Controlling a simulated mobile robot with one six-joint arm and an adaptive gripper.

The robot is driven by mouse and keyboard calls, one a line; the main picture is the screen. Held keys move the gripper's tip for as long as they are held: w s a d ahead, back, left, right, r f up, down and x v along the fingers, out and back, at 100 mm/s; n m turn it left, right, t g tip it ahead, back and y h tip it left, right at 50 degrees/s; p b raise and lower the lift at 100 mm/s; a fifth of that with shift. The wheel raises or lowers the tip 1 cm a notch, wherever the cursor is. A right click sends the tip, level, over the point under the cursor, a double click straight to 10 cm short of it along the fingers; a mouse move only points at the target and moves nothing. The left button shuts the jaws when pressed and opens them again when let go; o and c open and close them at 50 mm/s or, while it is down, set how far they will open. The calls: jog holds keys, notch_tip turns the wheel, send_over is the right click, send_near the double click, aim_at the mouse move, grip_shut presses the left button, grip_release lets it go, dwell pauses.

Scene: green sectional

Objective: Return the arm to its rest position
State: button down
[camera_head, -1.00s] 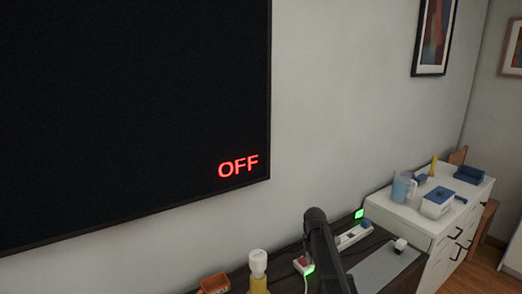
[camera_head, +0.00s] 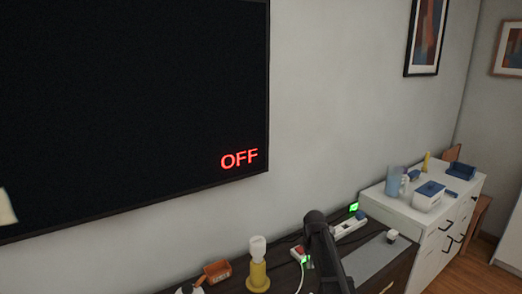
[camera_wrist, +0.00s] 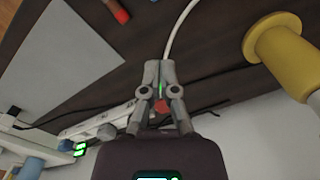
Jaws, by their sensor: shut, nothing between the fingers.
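My gripper (camera_wrist: 159,68) points over the dark tabletop in the wrist view. Its two grey fingers are together, with nothing between them. A small red part (camera_wrist: 161,106) shows behind the fingers, and a white cable (camera_wrist: 180,28) runs past their tips. My dark arm stands upright in front of the dark wooden console (camera_head: 396,272) at the bottom of the head view. My gripper cannot be made out there.
A yellow-based object with a white top (camera_head: 258,278) and an orange box (camera_head: 216,271) stand left of my arm. A white power strip (camera_head: 348,230) lies behind it. A white cabinet (camera_head: 425,215) holds several items. The TV (camera_head: 130,100) reads OFF.

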jog(key=s+r+p, duration=0.2)
jog(key=s, duration=0.9)
jog(key=s+r+p, duration=0.2)
jog(key=s, duration=0.9)
jog(key=shift+a+m, duration=0.3)
jog(key=shift+a, duration=0.1)
